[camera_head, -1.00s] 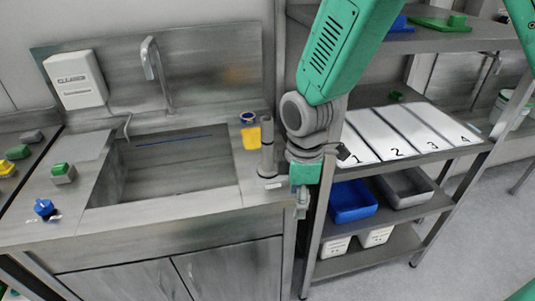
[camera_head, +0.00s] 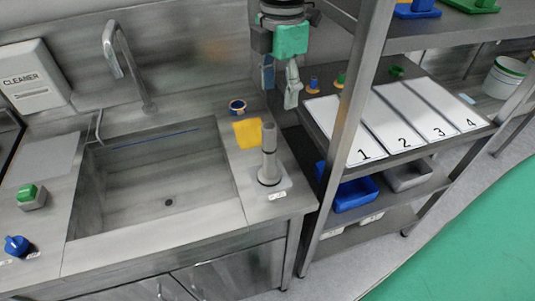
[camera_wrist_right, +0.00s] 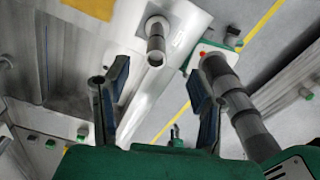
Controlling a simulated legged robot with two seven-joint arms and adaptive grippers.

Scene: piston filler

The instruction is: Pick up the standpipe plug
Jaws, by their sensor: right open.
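The standpipe plug (camera_head: 268,158), a grey upright cylinder with a wider foot, stands on a small light plate at the right end of the sink counter. It also shows in the right wrist view (camera_wrist_right: 156,42), seen end-on beyond the fingers. My right gripper (camera_head: 280,88) is open, fingers pointing down, above and behind the plug in the head picture and apart from it. In the right wrist view its two dark fingers (camera_wrist_right: 162,92) are spread with nothing between them. My left gripper does not show.
The sink basin (camera_head: 160,205) lies left of the plug, with a tap (camera_head: 112,55) behind. A yellow cloth (camera_head: 247,132) and a blue-rimmed round item (camera_head: 237,106) lie close behind it. The shelf rack post (camera_head: 352,120) stands close on the right.

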